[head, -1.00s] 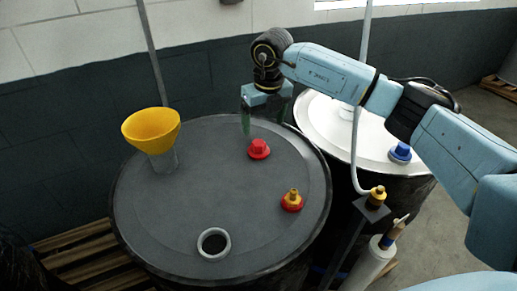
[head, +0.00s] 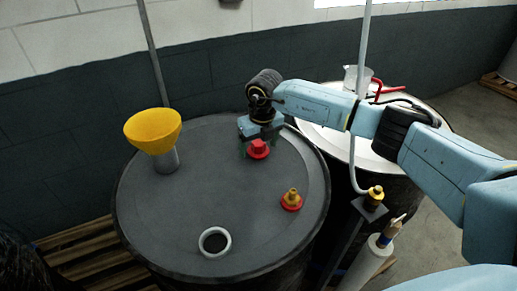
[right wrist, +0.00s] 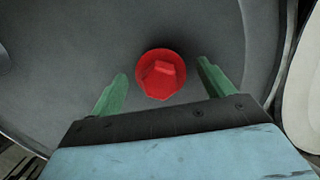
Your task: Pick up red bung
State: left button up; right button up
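The red bung (head: 258,149) sits on the dark drum lid (head: 190,205), toward its back right. In the right wrist view the red bung (right wrist: 160,74) shows its raised block on a round base. My right gripper (head: 258,150) is just behind and above the bung. In the right wrist view its green fingers (right wrist: 161,85) are spread wide, one to each side of the bung, with gaps between; nothing is held. How far the tips are above the lid is hard to tell. My left gripper is not in view.
A yellow funnel (head: 153,132) stands at the lid's left. A red and yellow fitting (head: 291,199) sits at its right, and an open ringed hole (head: 215,242) at its front. A white-topped drum (head: 385,160) with a jug (head: 356,77) stands behind my right arm.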

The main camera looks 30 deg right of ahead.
jog(key=c, duration=0.9)
jog(key=shift+c, duration=0.2)
jog(key=shift+r, duration=0.15)
